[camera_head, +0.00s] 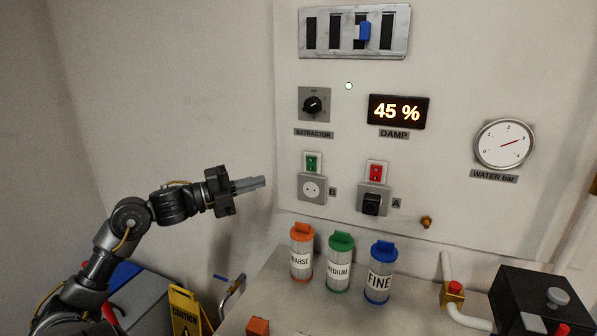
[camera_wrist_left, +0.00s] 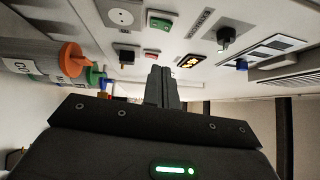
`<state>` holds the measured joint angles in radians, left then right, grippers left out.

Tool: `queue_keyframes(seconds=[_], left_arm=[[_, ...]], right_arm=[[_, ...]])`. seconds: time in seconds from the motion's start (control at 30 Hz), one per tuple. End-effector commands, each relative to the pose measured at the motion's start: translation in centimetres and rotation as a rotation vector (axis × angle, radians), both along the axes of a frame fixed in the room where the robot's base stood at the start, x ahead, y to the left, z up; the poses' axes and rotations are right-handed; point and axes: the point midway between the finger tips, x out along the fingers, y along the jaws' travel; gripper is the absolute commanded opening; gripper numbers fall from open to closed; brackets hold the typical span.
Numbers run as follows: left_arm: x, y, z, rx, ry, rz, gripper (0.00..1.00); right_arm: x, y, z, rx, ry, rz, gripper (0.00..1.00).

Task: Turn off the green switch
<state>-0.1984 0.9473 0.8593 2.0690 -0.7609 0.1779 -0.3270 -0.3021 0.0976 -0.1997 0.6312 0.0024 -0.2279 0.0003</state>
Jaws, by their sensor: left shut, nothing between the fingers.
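The green switch (camera_head: 312,163) is a small rocker in a pale frame on the wall panel, above a round socket marked B (camera_head: 312,188). It also shows in the left wrist view (camera_wrist_left: 159,23), near the top. A red switch (camera_head: 376,172) sits to its right, above a socket marked A with a black plug in it. My left gripper (camera_head: 262,182) is shut and empty, left of the green switch and a little lower, apart from it. In the left wrist view its fingers (camera_wrist_left: 162,82) are together. My right gripper is not in view.
An EXTRACTOR knob (camera_head: 314,104) and a DAMP display (camera_head: 398,112) reading 45 % are above the switches. Orange, green and blue lidded canisters (camera_head: 339,264) stand on the counter below. A water gauge (camera_head: 504,144) is at the right. A yellow caution sign (camera_head: 186,311) stands low at left.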

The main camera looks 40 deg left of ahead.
Motion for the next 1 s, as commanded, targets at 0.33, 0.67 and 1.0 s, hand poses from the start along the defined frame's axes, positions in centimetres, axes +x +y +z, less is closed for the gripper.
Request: queue_keyframes(seconds=[0.33, 0.67, 1.0], left_arm=[[-0.4, -0.6, 0.6, 0.029, -0.012, -0.014, 0.00], [1.9, -1.8, 1.2, 0.028, -0.014, -0.016, 0.00], [7.8, -4.6, 1.9, 0.022, -0.015, -0.014, 0.00]], right_arm=[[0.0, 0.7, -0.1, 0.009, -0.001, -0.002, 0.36], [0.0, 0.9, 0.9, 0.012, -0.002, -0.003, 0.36], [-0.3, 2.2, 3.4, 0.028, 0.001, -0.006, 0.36]])
